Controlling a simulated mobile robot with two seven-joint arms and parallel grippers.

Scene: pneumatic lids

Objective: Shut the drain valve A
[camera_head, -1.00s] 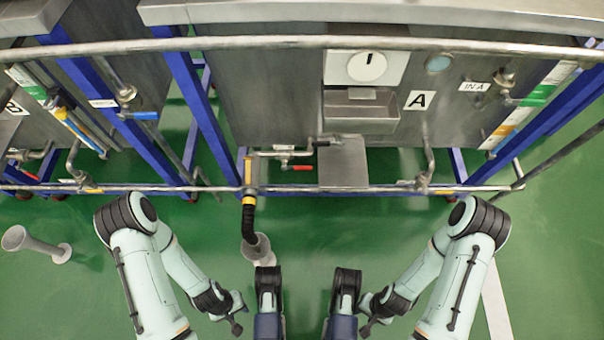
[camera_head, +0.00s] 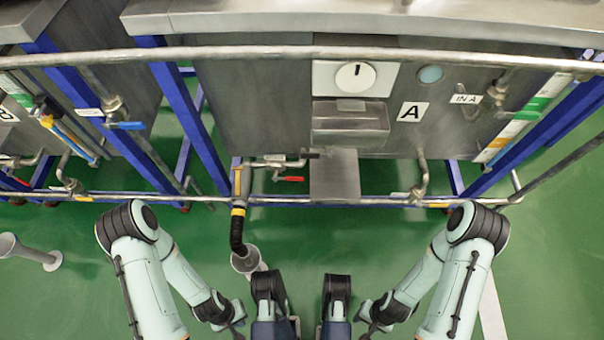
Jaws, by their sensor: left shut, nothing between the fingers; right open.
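Tank A, marked by a black letter A sign (camera_head: 412,111), stands ahead. Below its front, left of a metal box, a short horizontal pipe (camera_head: 268,163) carries a small unreadable tag. A red lever handle (camera_head: 289,179) sits just under this pipe, lying roughly level and parallel to it. I take it for drain valve A. My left gripper (camera_head: 238,325) is shut and empty, low in the picture. My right gripper (camera_head: 369,328) is open and empty, low and right of centre. Both are well apart from the red handle.
A long rail (camera_head: 300,52) crosses in front of the tanks, and a lower pipe (camera_head: 385,201) runs near the floor. A black hose (camera_head: 237,232) drops into a floor funnel (camera_head: 246,260). A blue-handled valve (camera_head: 125,126) is at left.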

